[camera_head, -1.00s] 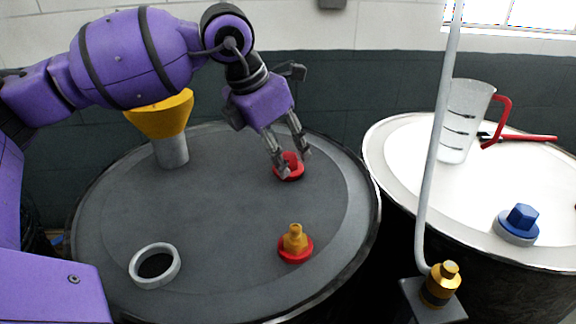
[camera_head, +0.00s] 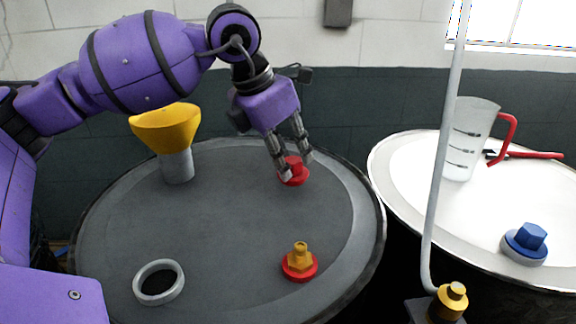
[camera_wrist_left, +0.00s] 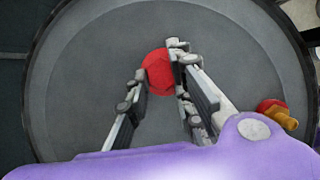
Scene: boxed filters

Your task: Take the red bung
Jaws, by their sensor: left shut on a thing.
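The red bung (camera_head: 293,171) is at the back right of the grey drum lid (camera_head: 225,225). My left gripper (camera_head: 297,168) reaches down over it and is shut on it, a finger on either side. In the left wrist view the red bung (camera_wrist_left: 159,72) shows as a round red disc between the fingertips (camera_wrist_left: 157,62). Part of the bung is hidden by the fingers. I cannot tell whether it is clear of the lid. My right gripper is not in view.
A red-based brass fitting (camera_head: 300,262) stands at the lid's front right, a grey ring (camera_head: 159,268) at front left, and a yellow funnel (camera_head: 166,128) at back left. A pale pipe (camera_head: 440,160) rises before the white drum with a jug (camera_head: 470,140) and blue bung (camera_head: 526,242).

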